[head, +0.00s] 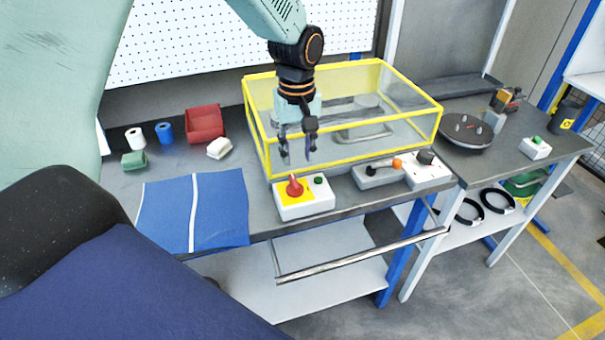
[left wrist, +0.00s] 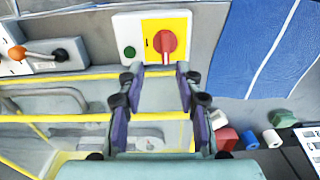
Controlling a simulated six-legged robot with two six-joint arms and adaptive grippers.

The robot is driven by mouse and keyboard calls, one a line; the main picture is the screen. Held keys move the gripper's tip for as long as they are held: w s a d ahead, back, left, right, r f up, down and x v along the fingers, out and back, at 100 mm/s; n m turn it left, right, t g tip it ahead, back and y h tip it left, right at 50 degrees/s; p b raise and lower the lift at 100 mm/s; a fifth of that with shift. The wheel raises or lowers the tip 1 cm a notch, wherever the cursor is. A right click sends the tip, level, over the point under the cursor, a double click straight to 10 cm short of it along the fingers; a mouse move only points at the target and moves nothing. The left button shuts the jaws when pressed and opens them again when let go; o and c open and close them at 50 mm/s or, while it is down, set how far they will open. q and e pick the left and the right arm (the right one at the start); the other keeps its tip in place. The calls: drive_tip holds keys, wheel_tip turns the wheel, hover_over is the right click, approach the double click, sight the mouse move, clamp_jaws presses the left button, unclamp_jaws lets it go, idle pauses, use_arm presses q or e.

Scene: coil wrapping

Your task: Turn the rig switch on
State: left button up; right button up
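The rig switch is a red rotary knob (head: 294,187) on a yellow plate, on a white box with a small green button (head: 318,180) on its right. The box sits at the front edge of the bench, in front of the yellow-framed clear guard. In the left wrist view the red knob (left wrist: 165,42) is at top centre, its handle roughly upright in the picture. My left gripper (head: 298,150) points down above the guard's front side, behind the switch box. Its fingers (left wrist: 160,78) are apart with nothing between them, and clear of the knob. My right gripper is not seen.
The yellow guard frame (head: 352,157) stands close to my left gripper. An orange-tipped lever unit (head: 380,172) and a box with a black knob (head: 427,160) stand right of the switch. A blue mat (head: 215,210) lies to its left. A metal rail (head: 360,256) runs along the front.

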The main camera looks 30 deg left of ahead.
sight(295, 181)
use_arm(q)
drive_tip(key=shift+s, duration=0.25)
drive_tip(key=f, duration=0.2)
drive_tip(key=s+f, duration=0.1)
drive_tip(key=shift+a+f, duration=0.1)
drive_tip(key=shift+a, duration=0.3)
drive_tip(key=f, duration=0.2)
drive_tip(key=w+f, duration=0.1)
drive_tip(key=f, duration=0.1)
drive_tip(key=shift+d+f, duration=0.1)
drive_tip(key=shift+d, duration=0.25)
drive_tip(key=shift+s+a, duration=0.25)
drive_tip(key=shift+s, duration=0.1)
drive_tip(key=shift+w+d+f, duration=0.15)
drive_tip(key=shift+w+d, duration=0.05)
drive_tip(key=shift+w, duration=0.2)
drive_tip(key=c, duration=0.4)
drive_tip(key=shift+s+a, duration=0.2)
drive_tip(key=shift+s, duration=0.05)
clamp_jaws()
drive_tip(key=shift+w+d, duration=0.1)
